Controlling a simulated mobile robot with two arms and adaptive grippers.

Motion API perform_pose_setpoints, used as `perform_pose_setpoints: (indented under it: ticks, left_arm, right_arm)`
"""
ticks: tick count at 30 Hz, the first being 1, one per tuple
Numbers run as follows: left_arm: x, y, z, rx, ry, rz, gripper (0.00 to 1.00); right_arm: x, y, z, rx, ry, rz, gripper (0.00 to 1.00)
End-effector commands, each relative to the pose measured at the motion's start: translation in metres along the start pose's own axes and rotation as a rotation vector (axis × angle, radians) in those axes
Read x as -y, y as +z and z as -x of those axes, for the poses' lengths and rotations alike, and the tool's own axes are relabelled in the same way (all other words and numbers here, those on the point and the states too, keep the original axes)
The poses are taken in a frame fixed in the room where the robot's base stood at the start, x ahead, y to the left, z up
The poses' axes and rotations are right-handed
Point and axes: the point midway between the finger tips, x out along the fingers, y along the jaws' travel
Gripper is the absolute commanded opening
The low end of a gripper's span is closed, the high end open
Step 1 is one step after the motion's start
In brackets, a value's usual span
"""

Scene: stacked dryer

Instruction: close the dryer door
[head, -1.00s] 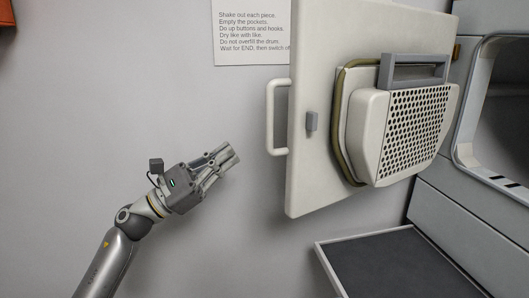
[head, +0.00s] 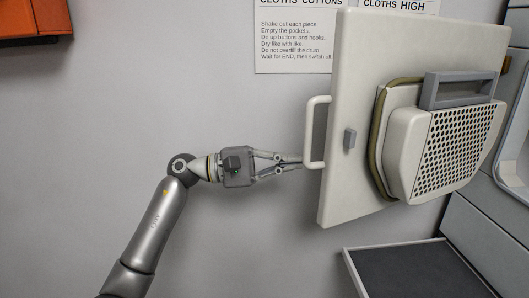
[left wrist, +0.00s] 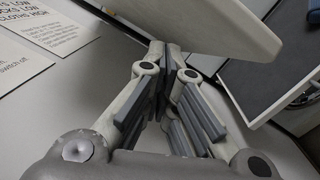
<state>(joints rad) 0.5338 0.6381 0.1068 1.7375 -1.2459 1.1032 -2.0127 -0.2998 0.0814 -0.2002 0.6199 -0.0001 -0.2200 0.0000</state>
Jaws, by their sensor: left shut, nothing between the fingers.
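The dryer door (head: 355,60) stands wide open in the head view, its inner side with the perforated lint housing (head: 450,150) facing me. A white loop handle (head: 309,130) is on its left edge. My left gripper (head: 298,163) is shut and empty, its fingertips at the lower end of the handle, by the door's edge. I cannot tell whether they touch. In the left wrist view the shut fingers (left wrist: 167,50) point at the pale door panel (left wrist: 215,22). The dryer opening (head: 515,150) shows only partly at the right edge. My right gripper is not in view.
A dark-topped shelf or tray (head: 410,270) with a pale rim juts out below the door. Paper notices (head: 293,40) hang on the grey wall behind. An orange box (head: 35,18) is at the upper left.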

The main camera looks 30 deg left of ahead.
Motion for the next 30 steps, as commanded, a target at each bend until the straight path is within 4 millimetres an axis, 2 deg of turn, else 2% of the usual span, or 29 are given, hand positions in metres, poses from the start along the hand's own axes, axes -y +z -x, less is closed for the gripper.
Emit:
perform_pose_setpoints:
  ticks: [1, 2, 6, 12, 30]
  left_arm:
    - [-0.006, 0.003, -0.011, 0.003, 0.002, 0.001, 0.0]
    - [-0.005, 0.006, -0.014, 0.003, 0.001, 0.0, 0.0]
    - [-0.003, 0.025, -0.016, 0.001, 0.0, 0.0, 0.0]
    - [-0.001, 0.038, -0.019, 0.0, 0.0, 0.001, 0.0]
    - [0.002, 0.04, -0.023, -0.007, 0.004, 0.001, 0.0]
  right_arm:
    - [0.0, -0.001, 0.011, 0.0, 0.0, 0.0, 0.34]
    - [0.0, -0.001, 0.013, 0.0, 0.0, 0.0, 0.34]
    - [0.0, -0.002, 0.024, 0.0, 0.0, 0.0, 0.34]
    - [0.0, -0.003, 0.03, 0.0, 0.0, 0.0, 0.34]
    - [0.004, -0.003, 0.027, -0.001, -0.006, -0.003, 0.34]
